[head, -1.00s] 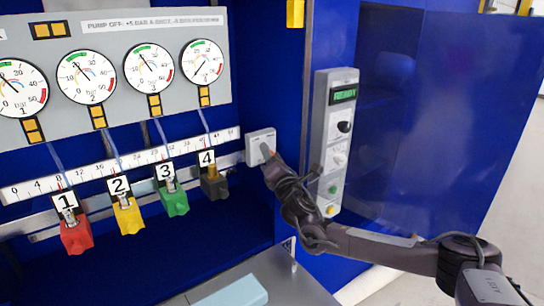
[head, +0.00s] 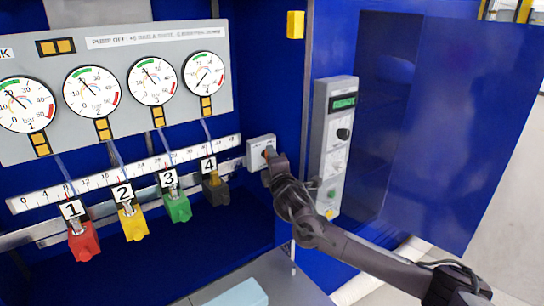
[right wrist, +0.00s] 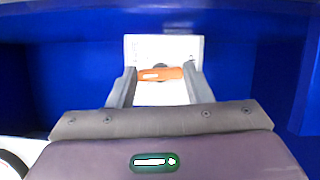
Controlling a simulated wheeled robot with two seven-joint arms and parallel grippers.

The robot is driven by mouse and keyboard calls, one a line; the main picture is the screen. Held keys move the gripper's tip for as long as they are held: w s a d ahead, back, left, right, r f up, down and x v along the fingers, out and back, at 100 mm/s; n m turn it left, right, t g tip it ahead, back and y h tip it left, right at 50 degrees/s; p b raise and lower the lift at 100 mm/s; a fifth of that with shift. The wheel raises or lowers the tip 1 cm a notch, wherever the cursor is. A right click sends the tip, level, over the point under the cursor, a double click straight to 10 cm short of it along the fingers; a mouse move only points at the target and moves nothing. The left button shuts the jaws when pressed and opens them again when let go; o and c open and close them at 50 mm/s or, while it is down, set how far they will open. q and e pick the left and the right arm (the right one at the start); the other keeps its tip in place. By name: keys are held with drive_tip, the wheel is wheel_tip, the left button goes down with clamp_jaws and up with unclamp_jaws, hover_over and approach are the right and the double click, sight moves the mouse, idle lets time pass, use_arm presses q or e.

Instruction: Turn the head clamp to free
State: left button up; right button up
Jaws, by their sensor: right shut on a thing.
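The head clamp is a pale grey box (head: 258,146) on the blue wall at the right end of the ruler rail. In the right wrist view its white plate (right wrist: 150,50) carries an orange handle (right wrist: 158,74), which lies about level across the plate. My right gripper (right wrist: 160,76) is shut on the orange handle, with one finger at each end of it. In the head view my right gripper (head: 268,156) covers part of the box and most of the handle. My left gripper is not in view.
Numbered heads in red (head: 84,242), yellow (head: 132,223), green (head: 177,208) and dark grey (head: 215,190) hang along the ruler rail (head: 130,172), left of my gripper. A control panel (head: 334,145) reading READY stands close on the right. A grey ledge (head: 285,280) lies below.

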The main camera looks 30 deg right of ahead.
drive_tip(key=shift+r+m+g+y+p, duration=0.1)
drive_tip(key=shift+m+g+y+p, duration=0.4)
drive_tip(key=shift+m+p, duration=0.95)
drive_tip(key=shift+r+m+g+y+p, duration=0.1)
drive_tip(key=shift+m+g+y+p, duration=0.35)
drive_tip(key=shift+m+p, duration=1.05)
drive_tip(key=shift+m+g+y+p, duration=0.25)
drive_tip(key=shift+m+g+p, duration=0.4)
drive_tip(key=shift+m+p, duration=0.8)
drive_tip(key=o, duration=1)
drive_tip(key=shift+d, duration=0.1)
drive_tip(key=shift+b+v, duration=1.15)
drive_tip(key=shift+v, duration=2.75)
